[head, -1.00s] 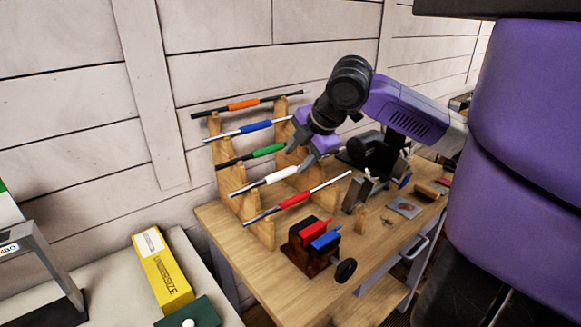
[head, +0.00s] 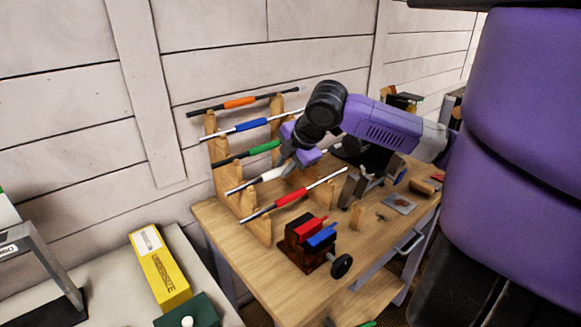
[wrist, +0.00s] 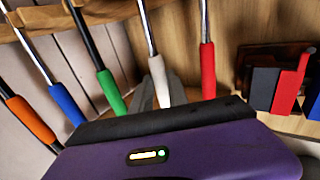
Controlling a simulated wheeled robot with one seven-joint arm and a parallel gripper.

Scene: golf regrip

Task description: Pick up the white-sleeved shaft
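The white-sleeved shaft (head: 273,174) lies tilted across the wooden rack, between the green-sleeved and red-sleeved shafts. In the wrist view the white sleeve (wrist: 160,82) runs up from the gripper's edge. My gripper (head: 284,167) is over the right part of the white sleeve. In the wrist view its grey fingertips (wrist: 160,91) show on either side of the sleeve, apart and open. Whether they touch the sleeve is unclear. The purple gripper body hides the sleeve's lower end in the wrist view.
Orange (head: 239,101), blue (head: 252,125) and green (head: 264,147) sleeved shafts rest above on the rack; the red-sleeved shaft (head: 291,197) lies just below. A vise (head: 308,243) with red and blue jaws stands in front on the bench (head: 250,262).

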